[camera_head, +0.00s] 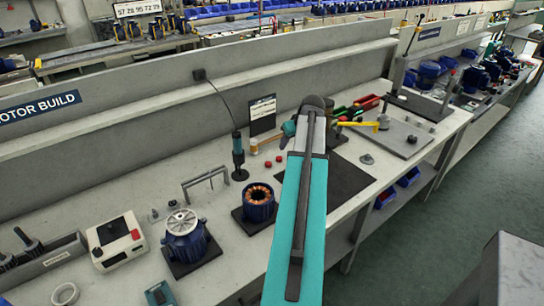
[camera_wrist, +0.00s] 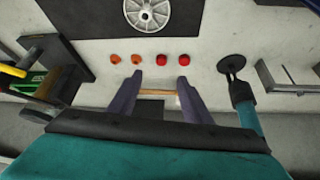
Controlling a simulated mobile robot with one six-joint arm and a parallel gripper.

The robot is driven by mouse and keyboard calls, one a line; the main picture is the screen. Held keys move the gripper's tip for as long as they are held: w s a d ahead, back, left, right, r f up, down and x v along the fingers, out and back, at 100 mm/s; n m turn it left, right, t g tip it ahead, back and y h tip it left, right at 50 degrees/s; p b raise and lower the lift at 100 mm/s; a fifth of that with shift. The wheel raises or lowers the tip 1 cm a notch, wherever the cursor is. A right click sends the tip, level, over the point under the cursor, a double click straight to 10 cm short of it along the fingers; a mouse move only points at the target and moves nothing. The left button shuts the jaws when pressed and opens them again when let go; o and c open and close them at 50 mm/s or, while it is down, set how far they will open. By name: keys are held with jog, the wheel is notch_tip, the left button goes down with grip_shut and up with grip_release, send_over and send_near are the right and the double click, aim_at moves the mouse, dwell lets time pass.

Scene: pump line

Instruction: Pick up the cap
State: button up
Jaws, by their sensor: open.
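Several small round pieces lie in a row on the pale bench in the wrist view: two orange ones (camera_wrist: 126,59) and two red ones (camera_wrist: 174,59). Beyond them a silver disc with holes (camera_wrist: 133,14) sits on a dark mat (camera_wrist: 185,18). I cannot tell which of these is the cap. My gripper (camera_wrist: 160,78) is open, its dark fingers just short of the red and orange pieces. A thin tan strip (camera_wrist: 157,92) shows between the fingers, with no piece gripped. In the head view, red pieces (camera_head: 268,164) show left of my arm, which hides part of the mat.
A green upright tool (camera_head: 238,155) stands left of the pieces. A copper-wound stator (camera_head: 259,200) and a blue motor (camera_head: 184,235) are nearer left.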

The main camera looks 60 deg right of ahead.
jog(key=shift+w+d+r, duration=0.1)
dwell(0.4)
jog(key=p, duration=0.2)
send_near(280, 158)
jog(key=shift+x, duration=1.3)
jog(key=shift+d, duration=0.1)
jog(key=shift+p+x, duration=1)
jog(key=shift+x, duration=0.95)
jog(key=shift+w+f, duration=0.35)
jog(key=shift+f, duration=0.2)
jog(key=c, duration=0.9)
